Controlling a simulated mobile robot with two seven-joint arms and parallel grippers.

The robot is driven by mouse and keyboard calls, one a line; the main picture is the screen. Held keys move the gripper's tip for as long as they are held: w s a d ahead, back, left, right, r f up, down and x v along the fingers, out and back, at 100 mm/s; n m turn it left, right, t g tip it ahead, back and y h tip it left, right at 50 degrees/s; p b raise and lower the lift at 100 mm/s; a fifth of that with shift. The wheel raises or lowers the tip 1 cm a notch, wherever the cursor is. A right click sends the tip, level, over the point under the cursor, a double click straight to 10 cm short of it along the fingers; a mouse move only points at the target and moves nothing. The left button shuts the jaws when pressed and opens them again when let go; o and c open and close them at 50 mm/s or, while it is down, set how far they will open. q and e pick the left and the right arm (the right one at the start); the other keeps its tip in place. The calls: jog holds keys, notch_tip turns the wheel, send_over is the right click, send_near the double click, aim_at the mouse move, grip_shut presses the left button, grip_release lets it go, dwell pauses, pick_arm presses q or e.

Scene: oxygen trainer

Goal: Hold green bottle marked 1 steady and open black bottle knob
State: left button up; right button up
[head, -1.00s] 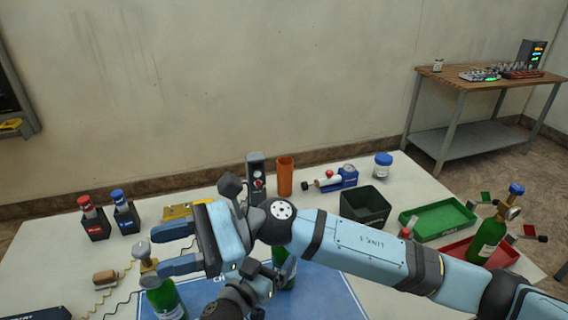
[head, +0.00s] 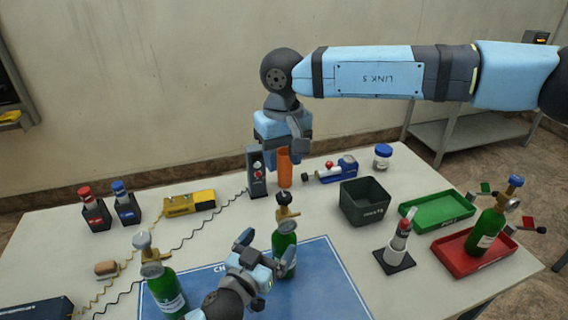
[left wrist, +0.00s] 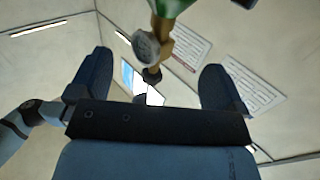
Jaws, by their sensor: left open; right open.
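A green bottle (head: 284,240) with a brass valve and a black knob (head: 284,198) on top stands upright on the blue mat (head: 325,275). No number on it is readable. My left gripper (head: 262,253) is open, low against this bottle, and hides its lower part. In the left wrist view its open fingers stand wide to either side of the brass valve, gauge (left wrist: 147,47) and black knob (left wrist: 152,75), with green bottle (left wrist: 172,7) at the top edge. My right gripper (head: 284,148) is open, pointing down above and behind the knob, apart from it.
Another green bottle (head: 168,295) with a gauge stands at the left of the mat. A third (head: 487,233) stands in the red tray (head: 455,262). An orange cylinder (head: 284,168) is below the right gripper. A dark bin (head: 364,204) and green tray (head: 438,213) are to the right.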

aim_at(278, 253)
pick_arm(q)
notch_tip(278, 253, down, 8)
jog(key=shift+f, duration=0.1)
jog(key=x, duration=0.7)
jog(key=shift+w+d, duration=0.1)
jog(key=shift+w, duration=0.15)
